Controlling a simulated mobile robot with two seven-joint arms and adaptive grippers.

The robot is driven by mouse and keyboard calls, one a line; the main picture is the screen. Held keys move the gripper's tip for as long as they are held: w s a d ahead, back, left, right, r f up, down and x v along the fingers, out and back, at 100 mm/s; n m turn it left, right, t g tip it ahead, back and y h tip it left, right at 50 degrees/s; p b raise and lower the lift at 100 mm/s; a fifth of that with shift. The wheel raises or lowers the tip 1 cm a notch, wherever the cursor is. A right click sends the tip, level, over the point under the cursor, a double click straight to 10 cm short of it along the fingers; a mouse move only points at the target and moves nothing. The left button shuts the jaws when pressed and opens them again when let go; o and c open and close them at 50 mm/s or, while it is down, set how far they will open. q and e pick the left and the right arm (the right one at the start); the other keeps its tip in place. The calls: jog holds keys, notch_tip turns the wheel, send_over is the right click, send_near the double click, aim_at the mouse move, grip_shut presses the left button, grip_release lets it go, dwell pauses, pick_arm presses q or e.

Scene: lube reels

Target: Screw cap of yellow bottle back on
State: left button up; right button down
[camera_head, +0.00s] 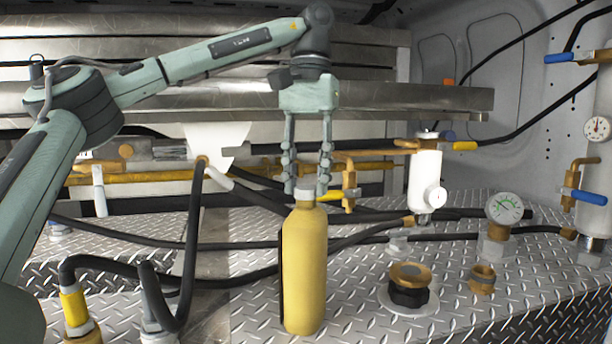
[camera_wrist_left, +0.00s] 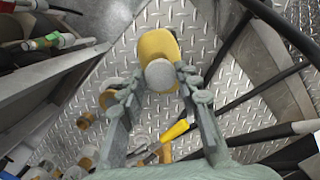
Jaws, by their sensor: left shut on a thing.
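The yellow bottle (camera_head: 304,262) stands upright on the diamond-plate surface. A pale grey cap (camera_head: 305,191) sits at the top of its neck. My left gripper (camera_head: 306,190) points straight down from above, with its fingers on either side of the cap and shut on it. In the left wrist view the round cap (camera_wrist_left: 161,75) shows between the fingertips of the left gripper (camera_wrist_left: 158,82), with the yellow bottle (camera_wrist_left: 157,45) behind it. I cannot tell how far the cap is threaded on. My right gripper is not in view.
Black hoses (camera_head: 250,244) run behind the bottle. A brass and black fitting (camera_head: 409,285) and a smaller brass fitting (camera_head: 482,279) stand to its right. A gauge (camera_head: 503,208) and a white cylinder (camera_head: 425,180) stand farther back. A metal shelf (camera_head: 400,97) spans behind the gripper.

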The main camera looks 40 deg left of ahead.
pick_arm(q)
jog(key=shift+m, duration=0.3)
jog(key=m, duration=0.5)
jog(key=shift+y, duration=0.3)
jog(key=o, duration=1.2)
jog(key=shift+c, duration=0.2)
